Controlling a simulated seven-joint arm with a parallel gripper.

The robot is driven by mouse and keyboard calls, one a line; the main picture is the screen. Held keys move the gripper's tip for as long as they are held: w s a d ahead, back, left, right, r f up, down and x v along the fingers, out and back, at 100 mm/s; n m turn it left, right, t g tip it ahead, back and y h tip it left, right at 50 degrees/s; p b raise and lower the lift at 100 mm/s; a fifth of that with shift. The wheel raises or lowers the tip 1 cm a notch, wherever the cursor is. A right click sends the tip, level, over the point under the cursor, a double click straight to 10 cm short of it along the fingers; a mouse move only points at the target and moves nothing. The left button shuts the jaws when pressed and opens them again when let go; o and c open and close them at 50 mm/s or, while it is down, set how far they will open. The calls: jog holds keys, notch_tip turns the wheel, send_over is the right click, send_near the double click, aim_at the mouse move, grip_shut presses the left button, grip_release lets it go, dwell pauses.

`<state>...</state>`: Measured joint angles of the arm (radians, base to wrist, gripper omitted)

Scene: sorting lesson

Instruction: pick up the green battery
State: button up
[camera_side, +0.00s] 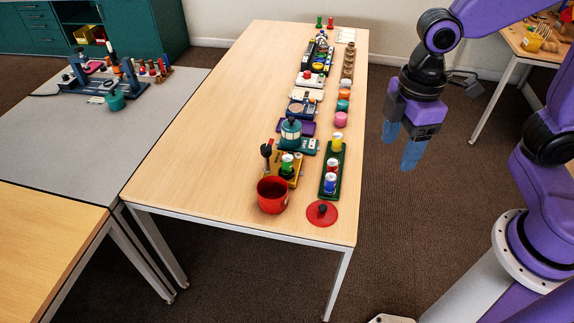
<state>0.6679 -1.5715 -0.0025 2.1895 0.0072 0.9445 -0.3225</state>
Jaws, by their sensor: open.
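A small green battery (287,163) with a pale band stands upright on a yellow-orange base (285,176) near the front of the wooden table. A black-knobbed lever (266,151) stands just left of it. My gripper (399,152) hangs to the right of the table, beyond its right edge, with its two blue fingers pointing down. The fingers are apart with nothing between them. The gripper is well apart from the battery.
A dark green tray (322,190) with yellow, red and blue batteries lies right of the battery. A red pot (272,196) and its red lid (321,214) are in front. A teal lantern-like item (291,133) stands behind. The table's left half (200,150) is clear.

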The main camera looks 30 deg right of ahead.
jog(key=w+a+f+n, duration=0.1)
jog(key=w+a+f, duration=0.15)
jog(key=w, duration=0.55)
jog(key=w+a+f+n, duration=0.1)
jog(key=w+a, duration=0.2)
jog(key=w, duration=0.4)
jog(key=n, duration=0.2)
send_over(288, 157)
notch_tip(288, 157, down, 8)
jog(key=shift+g, duration=0.3)
jog(key=f, duration=1.1)
jog(key=shift+s+d+f, duration=0.1)
jog(key=shift+s+d, duration=0.05)
jog(key=shift+s, duration=0.05)
jog(key=shift+w+a+f, duration=0.1)
jog(key=shift+f, duration=1.25)
jog(key=shift+w+a+f, duration=0.1)
jog(key=shift+f, duration=1.2)
grip_shut()
